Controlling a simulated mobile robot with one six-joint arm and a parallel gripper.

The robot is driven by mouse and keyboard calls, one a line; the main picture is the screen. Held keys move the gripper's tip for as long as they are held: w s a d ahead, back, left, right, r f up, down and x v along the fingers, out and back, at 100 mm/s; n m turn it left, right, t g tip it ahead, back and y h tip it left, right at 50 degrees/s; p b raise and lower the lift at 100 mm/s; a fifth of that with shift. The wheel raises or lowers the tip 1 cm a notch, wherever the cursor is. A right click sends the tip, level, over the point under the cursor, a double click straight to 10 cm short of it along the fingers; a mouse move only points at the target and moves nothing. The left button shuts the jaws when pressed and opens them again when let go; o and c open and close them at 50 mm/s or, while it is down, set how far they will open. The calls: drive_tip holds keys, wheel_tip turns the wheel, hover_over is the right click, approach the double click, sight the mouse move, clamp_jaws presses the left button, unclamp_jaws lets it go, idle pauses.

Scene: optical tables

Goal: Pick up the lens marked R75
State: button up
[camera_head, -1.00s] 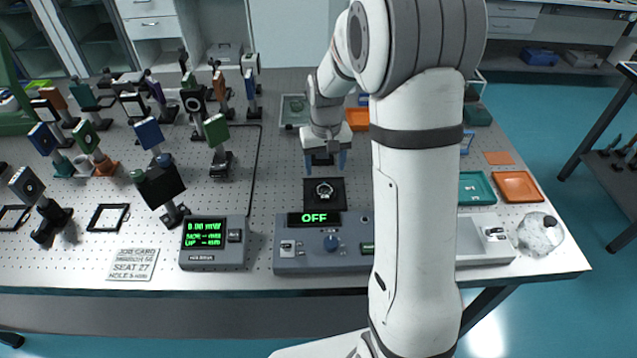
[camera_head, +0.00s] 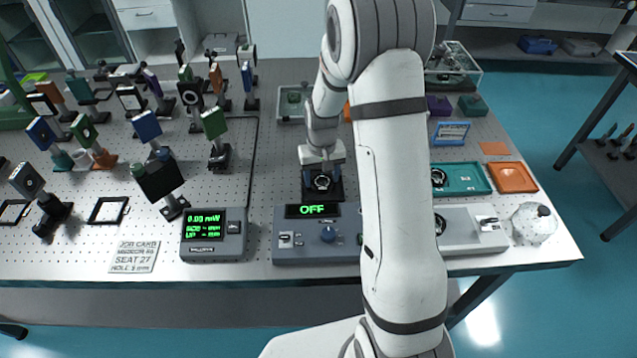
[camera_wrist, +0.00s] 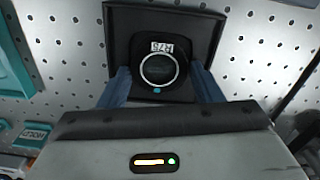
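The lens (camera_wrist: 158,70) sits in a dark square mount and carries a small white label that appears to read R75, upside down in the wrist view. It rests on a black square pad (camera_wrist: 122,14) on the perforated table. In the head view the lens (camera_head: 321,182) is a dark ring just behind the unit reading OFF. My gripper (camera_wrist: 160,88) is lowered over the pad, with its blue fingers apart, one on each side of the lens mount. I cannot tell whether the fingers touch it.
The grey control unit (camera_head: 290,240) stands just in front of the pad. A teal tray (camera_head: 470,178) holding a dark round part and an orange tray (camera_head: 513,177) lie to the right. Several post-mounted optics, such as the green one (camera_head: 214,124), crowd the left.

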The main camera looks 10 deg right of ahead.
drive_tip(key=c, duration=0.6)
drive_tip(key=shift+r, duration=0.1)
